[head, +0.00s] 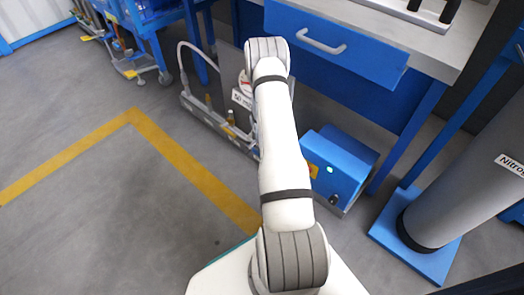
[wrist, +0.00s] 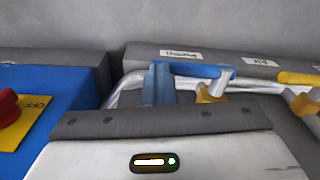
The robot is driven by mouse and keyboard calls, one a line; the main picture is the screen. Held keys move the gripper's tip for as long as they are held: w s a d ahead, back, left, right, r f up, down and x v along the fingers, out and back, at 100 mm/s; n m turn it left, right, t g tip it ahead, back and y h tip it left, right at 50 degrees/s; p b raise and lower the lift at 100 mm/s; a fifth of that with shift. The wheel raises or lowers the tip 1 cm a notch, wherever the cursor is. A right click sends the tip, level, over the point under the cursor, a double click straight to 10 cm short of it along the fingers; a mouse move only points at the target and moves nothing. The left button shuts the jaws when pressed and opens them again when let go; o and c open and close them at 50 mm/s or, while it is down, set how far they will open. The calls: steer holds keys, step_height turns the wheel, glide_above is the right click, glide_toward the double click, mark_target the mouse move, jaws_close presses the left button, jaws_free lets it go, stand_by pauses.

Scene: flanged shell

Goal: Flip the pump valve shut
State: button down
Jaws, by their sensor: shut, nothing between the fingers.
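In the wrist view my gripper (wrist: 158,70) has two blue-grey fingers side by side, shut and empty. A blue valve lever (wrist: 205,71) lies sideways by the fingertips, running to the right above a yellow valve body (wrist: 211,93). I cannot tell whether the fingers touch the lever. A second, yellow lever (wrist: 298,78) lies further right along a silver pipe (wrist: 130,86). White labels stand behind the levers, one near the blue lever (wrist: 181,54) and one to its right (wrist: 260,62); their text is too small to read. In the head view my arm hides the gripper and the levers.
A blue box with a green light (head: 338,168) sits right of my arm. In the wrist view a red knob on a yellow plate (wrist: 22,118) is at left. A blue workbench drawer (head: 335,45) overhangs behind. A grey cylinder (head: 462,180) stands right. Floor is clear at left.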

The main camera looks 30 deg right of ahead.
steer(key=shift+s+d+f, duration=0.1)
steer(key=shift+s+f, duration=0.35)
steer(key=shift+f, duration=0.15)
step_height(320, 180, up, 9)
steer(key=p, duration=0.3)
steer(key=shift+w+a+f, duration=0.15)
steer(key=shift+a, duration=0.2)
